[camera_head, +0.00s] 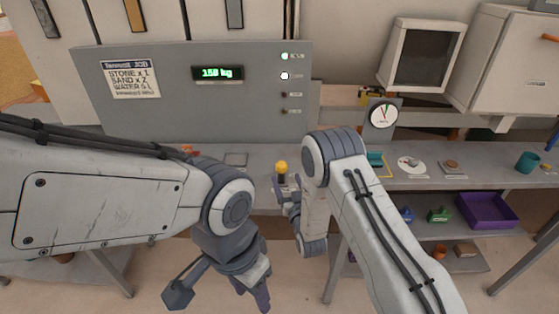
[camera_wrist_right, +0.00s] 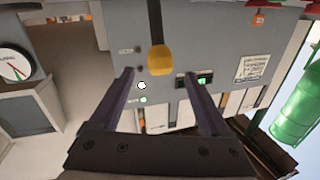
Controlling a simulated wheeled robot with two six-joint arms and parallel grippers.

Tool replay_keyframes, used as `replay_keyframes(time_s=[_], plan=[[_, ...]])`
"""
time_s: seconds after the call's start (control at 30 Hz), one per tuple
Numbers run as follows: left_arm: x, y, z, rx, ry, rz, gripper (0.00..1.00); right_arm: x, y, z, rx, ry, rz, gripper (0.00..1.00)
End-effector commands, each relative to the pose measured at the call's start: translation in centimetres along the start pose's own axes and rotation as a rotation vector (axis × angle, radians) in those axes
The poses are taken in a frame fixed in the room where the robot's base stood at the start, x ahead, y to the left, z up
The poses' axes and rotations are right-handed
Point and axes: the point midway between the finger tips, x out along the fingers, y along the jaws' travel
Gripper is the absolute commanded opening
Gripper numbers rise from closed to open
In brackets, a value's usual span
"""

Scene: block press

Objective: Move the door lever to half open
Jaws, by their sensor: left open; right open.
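A lever with a yellow knob (camera_head: 281,167) stands on the bench in front of the grey panel. I take it for the door lever; no label on it is readable. My right gripper (camera_head: 288,188) is just in front of and below the knob. In the right wrist view the yellow knob (camera_wrist_right: 160,60) shows between the spread fingertips of my right gripper (camera_wrist_right: 157,77), with clear gaps on both sides. I cannot tell how deep it sits between them. My left gripper (camera_head: 219,294) is open and empty, low in front of the bench.
The grey panel (camera_head: 185,110) carries a green display (camera_head: 217,73) reading 150 or 160 kg, indicator lights and a job sheet (camera_head: 130,78). A dial gauge (camera_head: 383,114) and a dark monitor (camera_head: 421,55) stand to the right. A purple bin (camera_head: 487,211) is on the lower shelf.

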Motion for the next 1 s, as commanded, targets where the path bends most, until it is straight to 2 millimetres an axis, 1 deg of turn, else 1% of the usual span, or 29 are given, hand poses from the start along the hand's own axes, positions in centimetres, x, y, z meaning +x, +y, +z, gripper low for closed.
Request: replay_keyframes(time_s=[0.17, 0.4, 0.6, 0.8, 1.0], plan=[[-0.9, 0.1, -0.1, 0.0, 0.0, 0.0, 0.5, 2.2, 0.0, -0.3, 0.0, 0.006, 0.0, 0.81], [-2.0, 0.1, -0.1, -0.001, 0.0, 0.0, 0.5, 6.4, 0.0, -0.3, 0.0, 0.004, 0.0, 0.81], [-2.5, 0.2, -0.1, -0.001, 0.0, 0.0, 0.5, 8.9, 0.0, -0.1, 0.0, 0.003, 0.0, 0.81], [-2.7, 0.2, -0.1, -0.001, 0.0, 0.0, 0.5, 10.0, 0.0, -0.1, -0.001, 0.001, 0.0, 0.81], [-2.6, 0.2, -0.1, -0.001, 0.0, 0.0, 0.5, 10.1, 0.0, 0.0, -0.001, 0.0, 0.0, 0.81]])
